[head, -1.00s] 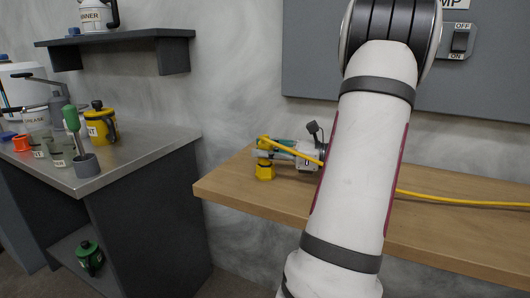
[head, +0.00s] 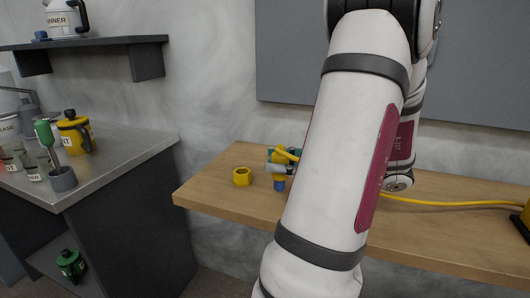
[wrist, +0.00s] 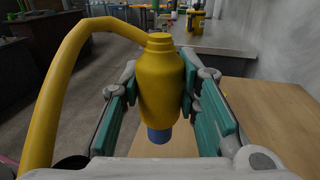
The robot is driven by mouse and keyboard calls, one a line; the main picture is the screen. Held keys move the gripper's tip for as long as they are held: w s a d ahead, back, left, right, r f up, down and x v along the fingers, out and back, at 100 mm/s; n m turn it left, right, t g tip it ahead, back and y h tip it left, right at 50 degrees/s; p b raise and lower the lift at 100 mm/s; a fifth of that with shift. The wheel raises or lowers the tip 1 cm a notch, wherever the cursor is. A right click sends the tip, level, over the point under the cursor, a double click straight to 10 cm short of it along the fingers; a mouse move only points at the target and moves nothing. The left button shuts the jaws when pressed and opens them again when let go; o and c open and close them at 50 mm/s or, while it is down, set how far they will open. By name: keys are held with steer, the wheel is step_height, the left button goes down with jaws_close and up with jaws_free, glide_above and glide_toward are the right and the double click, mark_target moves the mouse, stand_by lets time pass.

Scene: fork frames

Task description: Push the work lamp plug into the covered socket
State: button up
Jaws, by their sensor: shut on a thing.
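My gripper (head: 279,163) is shut on the yellow work lamp plug (wrist: 161,82), with one teal finger pad on each side of it in the wrist view. The plug's blue end (wrist: 159,135) points down, and it also shows in the head view (head: 280,184). The yellow cable leaves the plug's top and bends to the left in the wrist view (wrist: 60,85). In the head view the plug is over the wooden bench, right of an empty yellow hexagonal holder (head: 242,177). My arm hides part of the gripper. I see no covered socket in either current view.
The wooden bench (head: 215,192) stands against the wall below a grey panel (head: 290,60). The yellow cable (head: 450,204) runs along the bench to a yellow and black object (head: 524,222) at the right edge. A metal side table (head: 125,160) with containers stands at left.

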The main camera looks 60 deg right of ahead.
mark_target(284, 151)
steer(key=shift+s+a, duration=0.3)
steer(key=shift+s, duration=0.3)
steer(key=shift+r, duration=0.15)
steer(key=shift+r+p, duration=2.7)
steer(key=shift+p, duration=0.3)
